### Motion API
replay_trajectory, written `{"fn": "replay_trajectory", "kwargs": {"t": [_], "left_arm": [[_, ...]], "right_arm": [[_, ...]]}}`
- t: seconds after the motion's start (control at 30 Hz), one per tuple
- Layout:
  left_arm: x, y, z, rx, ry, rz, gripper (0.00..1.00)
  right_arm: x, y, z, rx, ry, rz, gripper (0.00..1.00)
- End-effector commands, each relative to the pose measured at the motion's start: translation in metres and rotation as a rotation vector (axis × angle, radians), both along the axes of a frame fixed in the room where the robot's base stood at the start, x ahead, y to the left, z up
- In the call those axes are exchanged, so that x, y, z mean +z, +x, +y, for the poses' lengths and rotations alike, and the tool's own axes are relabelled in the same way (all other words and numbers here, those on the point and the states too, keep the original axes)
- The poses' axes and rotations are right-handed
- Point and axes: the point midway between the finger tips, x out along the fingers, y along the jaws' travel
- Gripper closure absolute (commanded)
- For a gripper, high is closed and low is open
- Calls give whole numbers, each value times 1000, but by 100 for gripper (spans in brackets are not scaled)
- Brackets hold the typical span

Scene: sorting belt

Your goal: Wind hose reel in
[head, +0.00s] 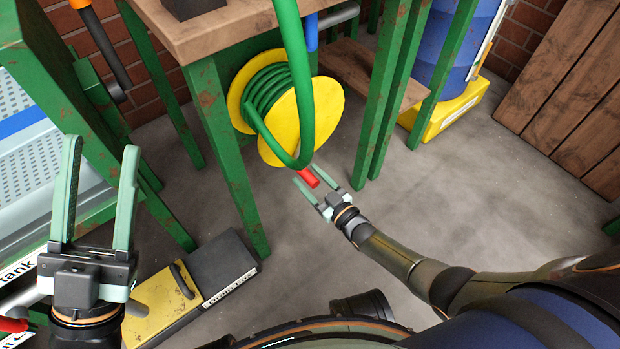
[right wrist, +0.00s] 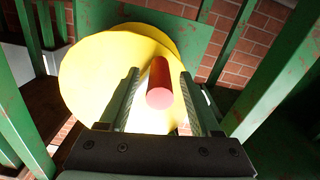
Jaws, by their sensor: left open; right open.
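The hose reel (head: 318,108) has yellow round flanges with green hose (head: 272,92) wound between them, and hangs under the wooden bench top. A loop of hose passes in front of it. A red handle (head: 309,178) sticks out at the reel's lower edge. My right gripper (head: 320,184) is open at the handle. In the right wrist view the red handle (right wrist: 159,84) lies between the open fingers, with gaps on both sides, in front of the yellow flange (right wrist: 95,75). My left gripper (head: 100,155) is open and empty at the left, away from the reel.
Green bench legs (head: 228,155) stand left and right of the reel. A yellow and black box (head: 225,268) lies on the floor at lower left. A blue drum (head: 462,40) on a yellow base and wooden planks (head: 575,90) stand at right. Floor in the middle is clear.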

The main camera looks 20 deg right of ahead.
Motion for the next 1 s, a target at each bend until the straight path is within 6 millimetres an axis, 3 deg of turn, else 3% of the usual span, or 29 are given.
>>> {"fn": "replay_trajectory", "kwargs": {"t": [0.07,0.6,1.0], "left_arm": [[0,0,0,-1,-1,0,50],[0,0,0,0,-2,2,50],[0,0,0,0,-2,2,50]], "right_arm": [[0,0,0,0,0,0,40],[0,0,0,0,0,-1,100],[0,-1,0,0,-1,-1,100]]}}
